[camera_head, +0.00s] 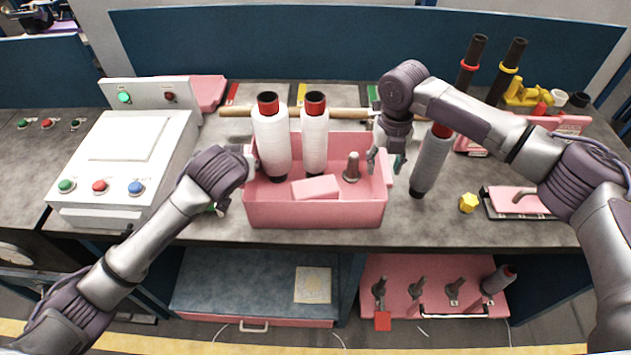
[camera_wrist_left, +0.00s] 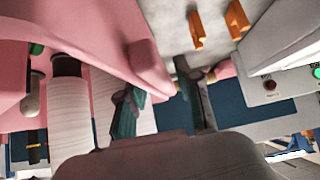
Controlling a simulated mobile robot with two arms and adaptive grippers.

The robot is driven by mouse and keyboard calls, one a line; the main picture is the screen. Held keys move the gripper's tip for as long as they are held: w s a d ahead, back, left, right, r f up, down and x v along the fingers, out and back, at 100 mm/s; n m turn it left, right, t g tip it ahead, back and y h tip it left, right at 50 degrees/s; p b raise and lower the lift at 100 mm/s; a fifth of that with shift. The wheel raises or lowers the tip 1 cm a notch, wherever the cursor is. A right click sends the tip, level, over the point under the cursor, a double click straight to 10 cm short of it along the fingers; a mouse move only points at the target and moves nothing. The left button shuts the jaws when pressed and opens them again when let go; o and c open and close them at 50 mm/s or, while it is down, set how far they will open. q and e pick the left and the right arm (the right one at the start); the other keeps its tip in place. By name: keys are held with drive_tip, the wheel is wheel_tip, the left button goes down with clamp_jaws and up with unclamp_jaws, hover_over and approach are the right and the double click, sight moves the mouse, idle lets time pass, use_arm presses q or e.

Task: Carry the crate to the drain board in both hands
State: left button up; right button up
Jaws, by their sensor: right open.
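The pink crate (camera_head: 315,213) stands on the grey counter. It holds two white yarn bobbins (camera_head: 270,140) with dark red tops, a pink block (camera_head: 315,188) and a grey peg (camera_head: 352,168). My left gripper (camera_head: 238,190) is at the crate's left end, partly hidden in the head view. In the left wrist view its fingers (camera_wrist_left: 163,103) are spread, with the crate's pink wall (camera_wrist_left: 105,35) close by. My right gripper (camera_head: 386,163) points down, open, at the crate's right end; I cannot tell whether it touches. I cannot tell which surface is the drain board.
A white control box (camera_head: 120,150) stands left of the crate. A grey bobbin (camera_head: 431,160) stands close to its right, with a yellow piece (camera_head: 468,203) farther right. A wooden rod (camera_head: 240,112) lies behind. Below are a blue-grey surface (camera_head: 235,285) and a pink board with pegs (camera_head: 400,270).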

use_arm(q)
drive_tip(key=shift+c, duration=0.3)
use_arm(e)
drive_tip(key=shift+c, duration=0.3)
use_arm(q)
drive_tip(key=c, duration=0.5)
use_arm(e)
drive_tip(key=c, duration=0.6)
use_arm(q)
clamp_jaws()
use_arm(e)
clamp_jaws()
